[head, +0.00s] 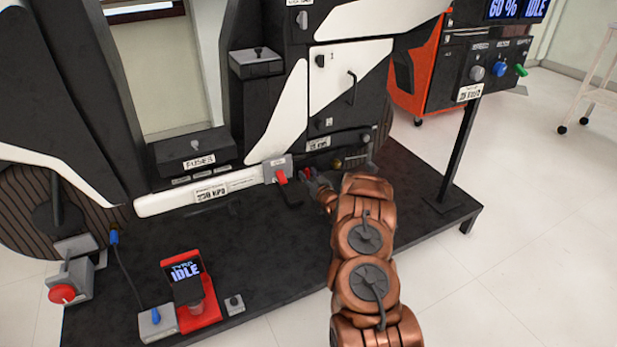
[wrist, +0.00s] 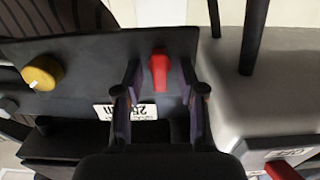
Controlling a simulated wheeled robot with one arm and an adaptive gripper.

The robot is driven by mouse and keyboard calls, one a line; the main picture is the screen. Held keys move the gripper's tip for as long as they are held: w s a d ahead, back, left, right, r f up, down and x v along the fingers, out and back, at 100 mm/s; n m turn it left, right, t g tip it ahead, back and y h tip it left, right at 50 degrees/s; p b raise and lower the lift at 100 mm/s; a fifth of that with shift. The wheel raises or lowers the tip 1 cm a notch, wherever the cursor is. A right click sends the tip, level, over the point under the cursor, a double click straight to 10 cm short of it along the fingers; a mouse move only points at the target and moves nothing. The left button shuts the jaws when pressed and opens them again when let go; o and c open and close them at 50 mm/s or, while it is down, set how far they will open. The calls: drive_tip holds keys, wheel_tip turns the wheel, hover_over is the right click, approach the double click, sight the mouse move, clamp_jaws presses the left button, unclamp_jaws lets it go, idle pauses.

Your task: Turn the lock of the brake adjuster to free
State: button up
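The brake adjuster panel (wrist: 95,55) is dark, with a yellow round knob (wrist: 42,72) and a red lever (wrist: 160,65), which looks like the lock. A white label (wrist: 126,111) below them reads upside down in the wrist view. My gripper (wrist: 161,82) is open, one finger on each side of the red lever, with visible gaps in the picture. I cannot tell whether the fingertips reach its depth. In the head view my gripper (head: 317,182) is at the low panel, with the yellow knob (head: 337,163) to its right; my gripper partly hides the panel.
A grey box with another red handle (head: 281,177) stands just left of my gripper; this handle also shows in the wrist view (wrist: 283,170). A red stand with an IDLE screen (head: 185,271) is on the black platform (head: 270,265). A post (head: 459,150) stands at right.

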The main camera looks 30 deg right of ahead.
drive_tip(key=shift+c, duration=0.4)
clamp_jaws()
drive_tip(key=shift+r+m+p, duration=0.1)
drive_tip(key=shift+m+p, duration=0.2)
drive_tip(key=shift+p, duration=0.15)
drive_tip(key=shift+d+f+m+p, duration=0.1)
drive_tip(key=shift+m+p, duration=1.95)
drive_tip(key=shift+m, duration=2.25)
drive_tip(key=shift+d+f+m+p, duration=0.1)
drive_tip(key=shift+m+p, duration=1.9)
drive_tip(key=shift+m, duration=2.3)
